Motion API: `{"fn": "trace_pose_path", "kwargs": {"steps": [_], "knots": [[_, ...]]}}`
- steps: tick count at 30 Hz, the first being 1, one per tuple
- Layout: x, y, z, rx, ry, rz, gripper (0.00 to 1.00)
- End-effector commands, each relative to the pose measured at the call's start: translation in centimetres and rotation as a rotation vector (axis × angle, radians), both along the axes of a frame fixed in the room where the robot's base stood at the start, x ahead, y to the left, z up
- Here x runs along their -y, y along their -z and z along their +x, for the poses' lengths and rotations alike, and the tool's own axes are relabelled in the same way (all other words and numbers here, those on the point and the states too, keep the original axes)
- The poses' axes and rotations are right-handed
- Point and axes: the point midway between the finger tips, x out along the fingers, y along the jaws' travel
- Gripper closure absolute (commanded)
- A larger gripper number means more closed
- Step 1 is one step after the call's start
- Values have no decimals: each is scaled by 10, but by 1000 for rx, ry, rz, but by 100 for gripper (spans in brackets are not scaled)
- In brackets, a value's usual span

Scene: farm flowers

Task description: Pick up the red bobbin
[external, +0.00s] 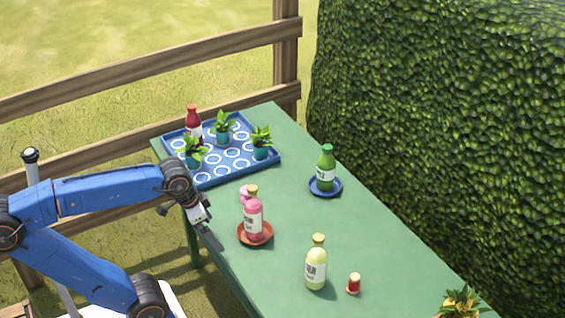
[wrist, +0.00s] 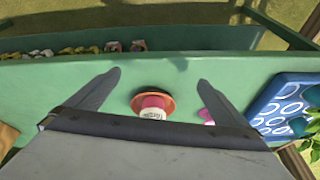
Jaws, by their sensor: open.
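The red bobbin (external: 353,283) stands on the green table near its front right part in the external view, just right of a pale yellow bottle (external: 316,262). I cannot make it out in the wrist view. My gripper (external: 213,238) is at the table's left edge, well to the left of the bobbin and apart from it. In the wrist view its two fingers (wrist: 158,83) are spread wide with nothing between them at their tips.
The pink bottle (external: 253,218) stands between my gripper and the bobbin, with a pink item (external: 245,193) behind it. A green bottle (external: 326,168) stands on a blue saucer (external: 338,188). A blue tray (external: 212,178) holds potted plants and a red bottle. A yellow-green plant (external: 461,302) is at the right.

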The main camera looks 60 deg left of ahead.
Motion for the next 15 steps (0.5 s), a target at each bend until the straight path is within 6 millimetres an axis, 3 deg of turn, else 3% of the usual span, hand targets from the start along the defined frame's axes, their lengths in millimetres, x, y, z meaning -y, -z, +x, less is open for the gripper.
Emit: {"fn": "trace_pose_path", "kwargs": {"steps": [3,6,13,15], "knots": [[-7,29,-24,32,-85,-26,0],[-11,46,-35,51,-133,-42,0],[-13,61,-44,66,-175,-56,0],[-13,61,-44,66,-175,-56,17]]}}
